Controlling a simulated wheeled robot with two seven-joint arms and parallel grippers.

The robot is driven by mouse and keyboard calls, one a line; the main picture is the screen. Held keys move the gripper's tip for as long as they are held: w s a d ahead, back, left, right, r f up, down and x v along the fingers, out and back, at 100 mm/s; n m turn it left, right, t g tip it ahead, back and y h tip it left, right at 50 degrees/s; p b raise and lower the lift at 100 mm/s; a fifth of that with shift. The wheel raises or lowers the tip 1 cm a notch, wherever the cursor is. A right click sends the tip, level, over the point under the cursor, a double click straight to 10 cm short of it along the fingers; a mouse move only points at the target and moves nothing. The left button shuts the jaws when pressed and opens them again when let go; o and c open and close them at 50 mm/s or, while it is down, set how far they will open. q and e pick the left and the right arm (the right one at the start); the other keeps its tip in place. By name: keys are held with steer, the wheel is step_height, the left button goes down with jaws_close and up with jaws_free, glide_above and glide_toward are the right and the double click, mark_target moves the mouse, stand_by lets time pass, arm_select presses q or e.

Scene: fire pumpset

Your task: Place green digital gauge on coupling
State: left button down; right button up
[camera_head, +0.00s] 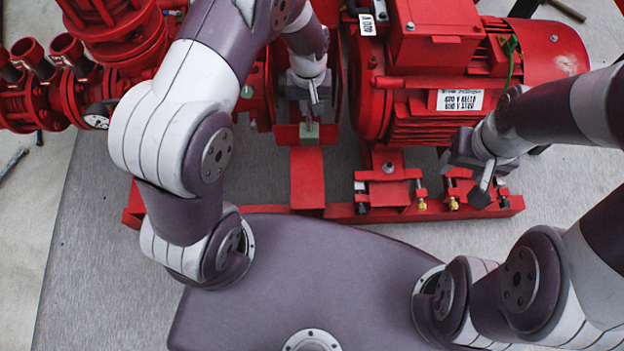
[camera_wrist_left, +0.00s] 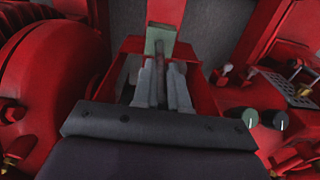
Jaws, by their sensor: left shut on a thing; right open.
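The green digital gauge (camera_head: 309,133) shows as a small pale green block just below my left gripper (camera_head: 312,112) in the head view. My left gripper is shut on it, over the red bracket between pump and motor. In the left wrist view the gauge's green part (camera_wrist_left: 160,40) shows beyond my left fingertips (camera_wrist_left: 160,75), with a dark stem between the fingers. The coupling cannot be made out clearly; my left arm and gripper cover part of that gap. My right gripper (camera_head: 480,178) is open and empty, in front of the motor.
The red motor (camera_head: 440,90) stands to the right and the red pump with pipes (camera_head: 110,50) to the left. A red base frame (camera_head: 307,178) runs below. Two round knobs (camera_wrist_left: 265,119) show at the right in the left wrist view. Grey floor (camera_head: 90,220) is clear at left.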

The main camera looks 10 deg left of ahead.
mark_target(312, 132)
arm_select(q)
steer(key=f+b, duration=0.1)
steer(key=f, duration=0.1)
steer(key=f+b, duration=0.1)
steer(key=b, duration=0.1)
steer(key=shift+s+d+f, duration=0.1)
steer(key=shift+d+f, duration=0.25)
step_height(312, 132, down, 10)
steer(key=b, duration=0.6)
steer(key=shift+r, duration=0.3)
steer(key=c, duration=1.5)
jaws_free()
steer(key=shift+f, duration=0.2)
steer(key=o, duration=0.3)
arm_select(e)
step_height(312, 132, down, 11)
arm_select(q)
steer(key=shift+o, duration=0.2)
